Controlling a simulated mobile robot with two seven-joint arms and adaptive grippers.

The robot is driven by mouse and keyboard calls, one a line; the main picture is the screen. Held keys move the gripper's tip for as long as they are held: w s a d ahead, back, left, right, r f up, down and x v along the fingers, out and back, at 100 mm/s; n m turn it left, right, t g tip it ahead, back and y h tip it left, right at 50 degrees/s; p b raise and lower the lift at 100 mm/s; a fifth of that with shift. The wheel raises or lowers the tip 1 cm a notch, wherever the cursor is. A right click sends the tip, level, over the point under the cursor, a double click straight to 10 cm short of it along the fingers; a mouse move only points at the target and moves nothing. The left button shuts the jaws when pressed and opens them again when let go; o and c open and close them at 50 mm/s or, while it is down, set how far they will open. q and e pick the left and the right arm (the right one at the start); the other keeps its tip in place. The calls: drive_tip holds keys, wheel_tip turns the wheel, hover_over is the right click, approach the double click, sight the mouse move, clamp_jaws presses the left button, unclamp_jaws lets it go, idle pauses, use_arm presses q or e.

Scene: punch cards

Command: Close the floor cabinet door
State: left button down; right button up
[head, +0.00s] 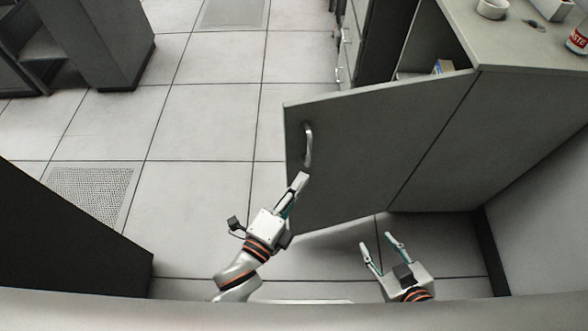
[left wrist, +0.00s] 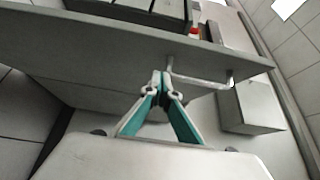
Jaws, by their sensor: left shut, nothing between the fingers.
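The grey cabinet door (head: 360,140) stands wide open, swung out to the left from the floor cabinet (head: 490,140). Its metal handle (head: 308,145) is near the door's free edge. My left gripper (head: 301,178) is shut and empty, with its fingertips just below the handle in the head view. Whether it touches the door I cannot tell. In the left wrist view the shut fingers (left wrist: 161,84) point at the door (left wrist: 100,45), with the handle (left wrist: 200,80) to their right. My right gripper (head: 377,242) is open and empty, below the door in the head view.
A white bowl (head: 492,8) and a red-labelled jar (head: 578,40) stand on the cabinet top. A box (head: 443,67) shows inside the cabinet. A dark block (head: 65,235) stands at the left. The tiled floor (head: 205,110) left of the door is clear.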

sight(294, 171)
use_arm(q)
drive_tip(key=shift+w+a, duration=0.35)
drive_tip(key=shift+w, duration=0.5)
drive_tip(key=shift+w+a, duration=0.3)
drive_tip(key=shift+w, duration=0.55)
